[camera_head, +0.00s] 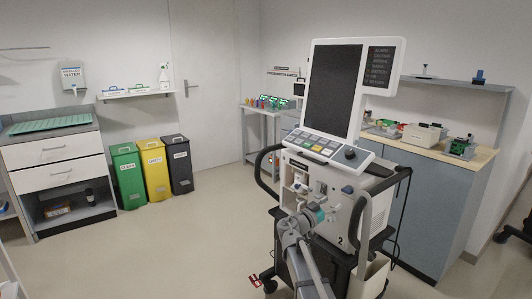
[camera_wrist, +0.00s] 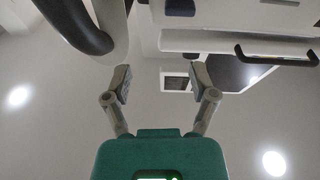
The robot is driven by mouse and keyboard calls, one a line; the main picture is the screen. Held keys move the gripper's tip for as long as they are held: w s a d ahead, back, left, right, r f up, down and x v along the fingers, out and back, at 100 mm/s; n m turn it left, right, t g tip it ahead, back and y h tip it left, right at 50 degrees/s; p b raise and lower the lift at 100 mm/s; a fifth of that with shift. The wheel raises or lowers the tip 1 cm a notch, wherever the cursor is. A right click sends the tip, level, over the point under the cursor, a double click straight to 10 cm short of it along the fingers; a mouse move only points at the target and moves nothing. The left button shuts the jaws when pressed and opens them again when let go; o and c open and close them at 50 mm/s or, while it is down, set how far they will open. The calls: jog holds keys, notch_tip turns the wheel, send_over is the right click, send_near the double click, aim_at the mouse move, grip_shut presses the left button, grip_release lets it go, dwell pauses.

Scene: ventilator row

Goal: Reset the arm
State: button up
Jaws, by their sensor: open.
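My gripper (camera_wrist: 161,82) is open in the wrist view, its two grey fingers apart with nothing between them and its green body below. In the head view my arm reaches up from the bottom to the front of the ventilator (camera_head: 335,188), and the teal part near its end overlaps the machine's front. The fingertips are hard to make out there, and I cannot tell whether they touch it. The ventilator is white, marked 2, with a large dark screen (camera_head: 332,88) above a sloped button panel. It hides part of the counter behind.
Green (camera_head: 128,178), yellow (camera_head: 155,171) and black (camera_head: 179,166) bins stand along the left wall beside a white drawer cabinet (camera_head: 54,152). A blue-grey counter (camera_head: 430,205) is behind the ventilator at right. The floor (camera_head: 190,235) at left is clear. A dark curved handle (camera_wrist: 75,22) is close in the wrist view.

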jog(key=s+d+f+n+g+y+b, duration=0.2)
jog(key=s+f+g+y, duration=0.2)
jog(key=s+f, duration=0.45)
jog(key=s+d+f+n+g+y+b, duration=0.15)
jog(key=s+f+g+y+b, duration=0.35)
jog(key=f, duration=0.7)
jog(key=s+a+f+n+g+y+b, duration=0.1)
jog(key=s+a+f+n+y, duration=0.3)
jog(key=s+f, duration=0.3)
jog(key=s+a+f+n+g+y+b, duration=0.1)
jog(key=s+a+f+n+y, duration=0.3)
jog(key=s, duration=0.4)
notch_tip(320, 180, up, 33)
jog(key=p, duration=3.3)
jog(key=shift+a+r+m, duration=0.15)
jog(key=shift+a+m, duration=0.15)
jog(key=shift+m, duration=0.15)
jog(key=shift+s, duration=0.1)
jog(key=shift+c, duration=1.1)
